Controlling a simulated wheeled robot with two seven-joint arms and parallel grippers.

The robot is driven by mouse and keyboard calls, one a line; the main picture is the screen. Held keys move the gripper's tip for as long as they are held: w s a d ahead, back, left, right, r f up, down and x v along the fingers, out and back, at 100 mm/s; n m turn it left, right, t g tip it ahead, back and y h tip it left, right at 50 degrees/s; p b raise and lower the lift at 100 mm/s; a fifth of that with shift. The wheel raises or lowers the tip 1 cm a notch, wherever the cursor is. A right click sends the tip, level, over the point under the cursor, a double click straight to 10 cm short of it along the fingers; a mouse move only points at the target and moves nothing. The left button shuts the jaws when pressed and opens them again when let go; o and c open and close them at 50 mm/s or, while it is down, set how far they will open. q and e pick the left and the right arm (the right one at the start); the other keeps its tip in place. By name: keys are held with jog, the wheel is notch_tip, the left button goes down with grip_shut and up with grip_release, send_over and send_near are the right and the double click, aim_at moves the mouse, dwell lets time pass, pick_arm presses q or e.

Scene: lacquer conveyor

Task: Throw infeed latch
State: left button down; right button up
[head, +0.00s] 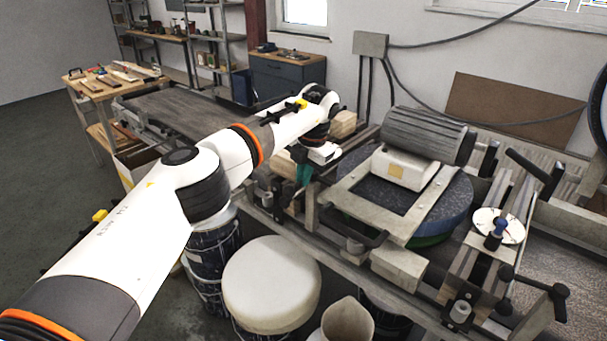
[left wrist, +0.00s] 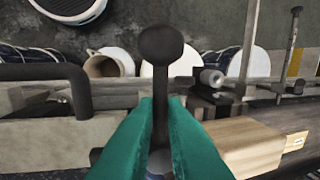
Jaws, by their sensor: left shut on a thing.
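My left gripper (head: 304,174), with teal fingers, reaches down at the near side of the conveyor, left of the round blue disc. In the left wrist view the gripper (left wrist: 161,115) is shut on a dark lever, the infeed latch (left wrist: 160,75). The lever has a round black knob and stands up between the two fingers. The fingers hide its lower part. In the head view the latch is mostly hidden by my gripper. My right gripper is not in view.
A light wooden block (left wrist: 240,143) lies close to the right finger in the left wrist view. A dark bar handle (left wrist: 50,75) stands at the left. The blue disc machine (head: 450,205) is right of the gripper. A white-lidded drum (head: 270,280) and a pale jug (head: 348,322) stand below the conveyor edge.

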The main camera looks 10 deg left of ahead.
pick_arm(q)
jog(key=c, duration=1.5)
grip_release()
jog(key=shift+d, duration=0.1)
notch_tip(320, 180, up, 12)
jog(key=s+d+b, duration=0.1)
jog(key=d, duration=0.1)
jog(key=shift+f, duration=0.2)
